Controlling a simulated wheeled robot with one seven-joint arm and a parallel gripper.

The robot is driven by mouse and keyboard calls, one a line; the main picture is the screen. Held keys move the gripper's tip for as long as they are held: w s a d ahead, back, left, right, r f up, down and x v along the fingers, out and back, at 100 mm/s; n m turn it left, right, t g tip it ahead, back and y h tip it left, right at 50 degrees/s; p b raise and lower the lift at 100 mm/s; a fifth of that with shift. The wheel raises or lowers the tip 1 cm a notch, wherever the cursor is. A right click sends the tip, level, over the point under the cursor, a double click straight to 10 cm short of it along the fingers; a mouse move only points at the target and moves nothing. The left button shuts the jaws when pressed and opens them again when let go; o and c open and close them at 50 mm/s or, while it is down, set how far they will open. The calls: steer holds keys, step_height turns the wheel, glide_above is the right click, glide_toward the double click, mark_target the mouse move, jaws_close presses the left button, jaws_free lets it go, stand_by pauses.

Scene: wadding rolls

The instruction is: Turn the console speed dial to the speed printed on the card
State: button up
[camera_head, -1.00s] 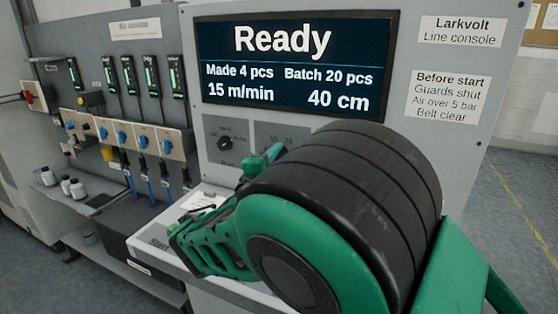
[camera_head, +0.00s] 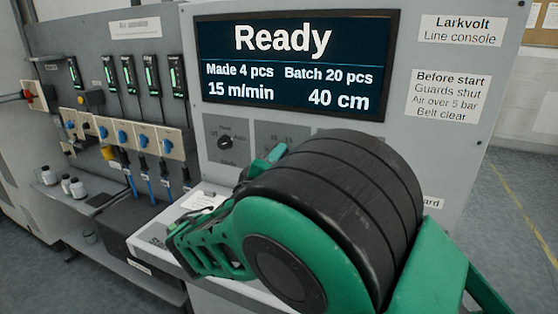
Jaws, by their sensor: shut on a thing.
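The grey console panel carries a lit screen (camera_head: 293,63) reading "Ready", 15 m/min, 40 cm, Made 4 pcs, Batch 20 pcs. Below it is a dark plate with a printed number scale (camera_head: 282,130), where the speed dial appears to be; the dial itself is hidden behind my arm. My gripper (camera_head: 268,160) shows only as a small green part at the lower edge of that plate; its fingertips are hidden. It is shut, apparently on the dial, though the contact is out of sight. A white card (camera_head: 203,200) lies on the console ledge, partly covered, its print unreadable.
A black mode knob (camera_head: 225,142) sits just left of the scale plate. Notices (camera_head: 446,95) are on the panel's right. Further left is an air panel (camera_head: 125,70) with gauges, blue valves and small bottles (camera_head: 73,187). My green and black arm fills the lower middle.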

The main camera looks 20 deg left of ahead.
steer(key=shift+f, duration=0.3)
steer(key=o, duration=1)
steer(key=shift+d, duration=0.1)
steer(key=shift+r, duration=0.15)
steer(key=s, duration=0.7)
steer(key=s+f, duration=0.1)
steer(key=s, duration=0.2)
steer(key=shift+s+a, duration=0.25)
steer(key=shift+s, duration=0.1)
